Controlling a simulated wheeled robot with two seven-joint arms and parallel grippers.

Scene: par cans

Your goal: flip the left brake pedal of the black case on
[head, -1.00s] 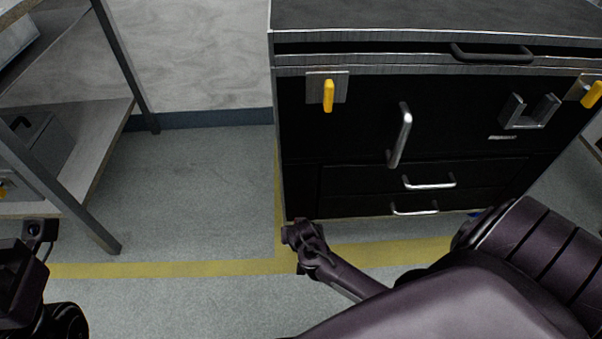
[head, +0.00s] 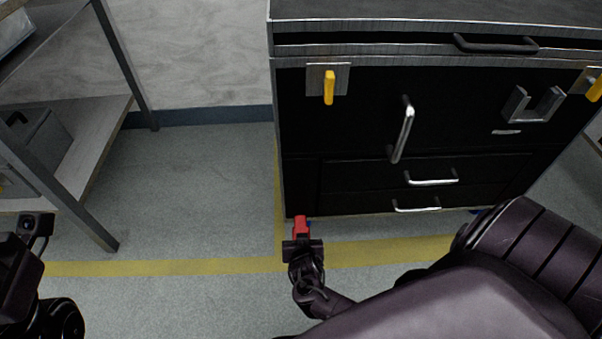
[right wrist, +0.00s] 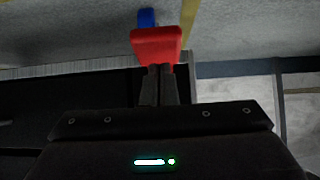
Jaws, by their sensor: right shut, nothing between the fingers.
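The black case (head: 360,115) stands at the centre and right in the head view. Its left brake pedal (head: 301,225) is a red tab low at the front left corner. The pedal also shows in the right wrist view (right wrist: 157,45), with a blue part of the caster (right wrist: 147,18) behind it. My right gripper (head: 301,241) is low over the floor, just in front of the pedal. Its fingers (right wrist: 157,72) are shut and empty, with the tips at the red tab's edge; I cannot tell whether they touch. Of my left arm only the wrist area shows at lower left.
Yellow latches (head: 329,88), a long silver handle (head: 402,132) and drawer handles (head: 432,180) stick out of the case front. A grey shelf rack (head: 108,120) stands at the left. The floor (head: 190,190) between rack and case is clear.

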